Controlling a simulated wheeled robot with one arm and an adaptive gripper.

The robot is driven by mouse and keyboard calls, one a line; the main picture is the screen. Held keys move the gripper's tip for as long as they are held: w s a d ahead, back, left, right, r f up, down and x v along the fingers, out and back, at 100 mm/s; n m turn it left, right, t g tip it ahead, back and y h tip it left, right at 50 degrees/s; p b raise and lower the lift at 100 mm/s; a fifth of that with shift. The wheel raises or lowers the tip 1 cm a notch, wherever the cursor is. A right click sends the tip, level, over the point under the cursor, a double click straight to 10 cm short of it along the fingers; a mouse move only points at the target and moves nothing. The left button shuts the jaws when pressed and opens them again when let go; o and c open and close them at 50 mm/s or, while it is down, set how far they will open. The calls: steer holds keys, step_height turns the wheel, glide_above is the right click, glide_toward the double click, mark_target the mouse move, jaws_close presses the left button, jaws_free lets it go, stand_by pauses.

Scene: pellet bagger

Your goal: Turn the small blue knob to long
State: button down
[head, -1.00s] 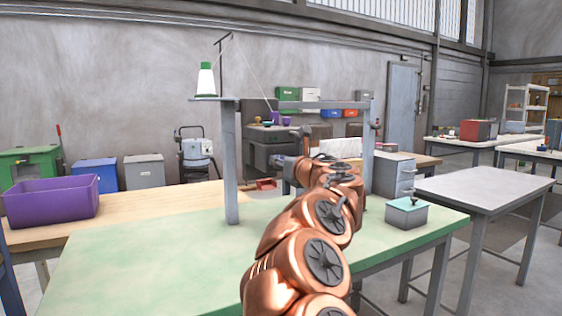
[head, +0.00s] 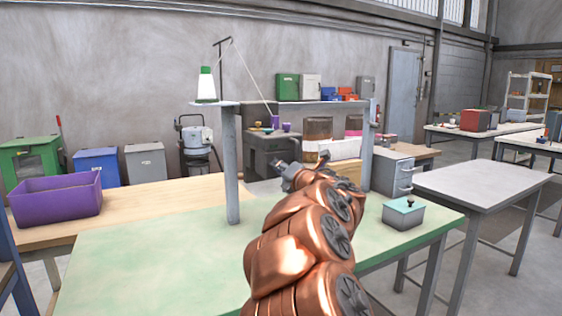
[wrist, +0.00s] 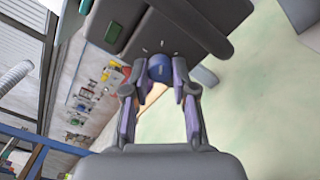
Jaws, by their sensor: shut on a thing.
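The small blue knob (wrist: 160,67) shows in the wrist view, on the flat face of a dark grey machine housing (wrist: 186,22). Short white tick marks stand on the face around its far side. My gripper (wrist: 160,77) is shut on the knob, one fingertip on each side. I cannot read any label or tell which mark the knob points to. In the head view my gripper (head: 282,166) is small, at the end of my copper arm, by the dark grey machine head (head: 262,150) under the crossbar. The knob cannot be made out there.
A grey post (head: 231,170) rises left of my arm from the green tabletop (head: 150,255). A purple bin (head: 55,198) stands on the wooden table at left. A small grey-green box with a knob (head: 404,214) sits at the table's right edge. The front left tabletop is clear.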

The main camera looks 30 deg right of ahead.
steer(key=shift+r+m+p, duration=0.15)
steer(key=shift+m+p, duration=4.5)
steer(key=shift+m, duration=1.35)
steer(key=c, duration=0.9)
jaws_free()
steer(key=shift+c, duration=0.2)
steer(key=s+a, duration=0.1)
steer(key=s, duration=1.1)
